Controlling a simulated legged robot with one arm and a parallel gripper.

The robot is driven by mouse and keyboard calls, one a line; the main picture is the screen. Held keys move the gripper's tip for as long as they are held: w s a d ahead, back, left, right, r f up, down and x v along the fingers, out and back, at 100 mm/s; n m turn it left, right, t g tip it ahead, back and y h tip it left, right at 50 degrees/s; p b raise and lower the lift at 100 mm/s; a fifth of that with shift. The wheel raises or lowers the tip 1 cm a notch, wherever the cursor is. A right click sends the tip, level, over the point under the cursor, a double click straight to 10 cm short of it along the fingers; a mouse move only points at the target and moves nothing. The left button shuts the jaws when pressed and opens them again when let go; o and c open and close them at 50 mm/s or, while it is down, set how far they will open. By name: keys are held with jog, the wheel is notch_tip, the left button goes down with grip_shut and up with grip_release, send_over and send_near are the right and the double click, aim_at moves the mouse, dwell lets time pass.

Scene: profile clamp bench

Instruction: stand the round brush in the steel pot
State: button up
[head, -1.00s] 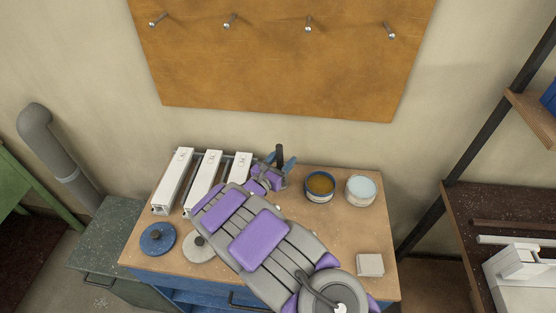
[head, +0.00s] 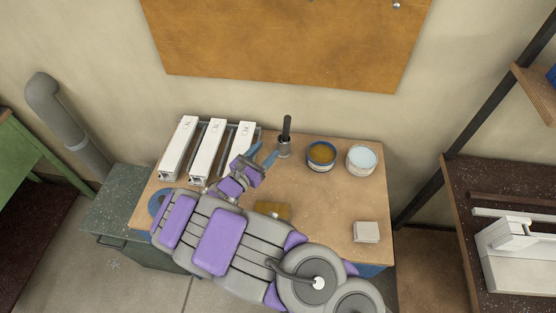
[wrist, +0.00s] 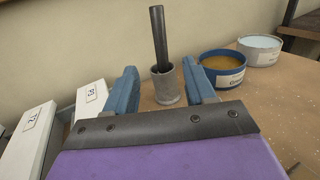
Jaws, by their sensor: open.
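The round brush (head: 287,126) stands nearly upright in the steel pot (head: 284,149) at the back of the bench, its black handle rising above the rim. Its lower end is hidden inside the pot. In the wrist view the dark handle (wrist: 158,38) leans slightly in the grey pot (wrist: 166,89). My gripper (head: 263,155) is open, in front and to the left of the pot, apart from the handle. Its two blue fingers (wrist: 160,76) show empty in the wrist view, with the pot beyond them.
Three white clamp profiles (head: 208,152) lie to the left. A blue tin with amber contents (head: 321,154) and a white tin with pale blue contents (head: 361,159) stand right of the pot. A light block (head: 366,232) lies front right. A yellow-brown item (head: 272,210) is partly behind my arm.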

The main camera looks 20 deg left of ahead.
jog(key=w+d+r+m+g+h, duration=0.2)
jog(key=d+r+m+h, duration=0.25)
jog(key=d, duration=0.35)
jog(key=w+d+r+m+g+h, duration=0.25)
jog(key=d+r, duration=0.25)
jog(key=d, duration=0.3)
jog(key=s+d+r+m+g+h, duration=0.1)
jog(key=s+d+r+m+g, duration=0.15)
jog(key=d, duration=0.45)
jog(key=s+d+r+m+g+h, duration=0.1)
jog(key=d+r+m+g, duration=0.1)
jog(key=d+m+g, duration=0.3)
jog(key=s+d+r+m+g+h, duration=0.1)
jog(key=s+d+r+m, duration=0.15)
jog(key=d, duration=0.55)
jog(key=s+d+m+g+y, duration=0.3)
jog(key=s+d+m+g, duration=0.15)
jog(key=s, duration=0.45)
jog(key=s+d+m+g+y, duration=0.35)
jog(key=s+d+m, duration=0.2)
jog(key=s, duration=0.35)
jog(key=s+a+m+t+y, duration=0.1)
jog(key=s+a+m+y, duration=0.5)
jog(key=s, duration=0.5)
jog(key=shift+s+a+r+t+y, duration=0.25)
jog(key=shift+a+t+y, duration=0.05)
jog(key=shift+a+y, duration=0.6)
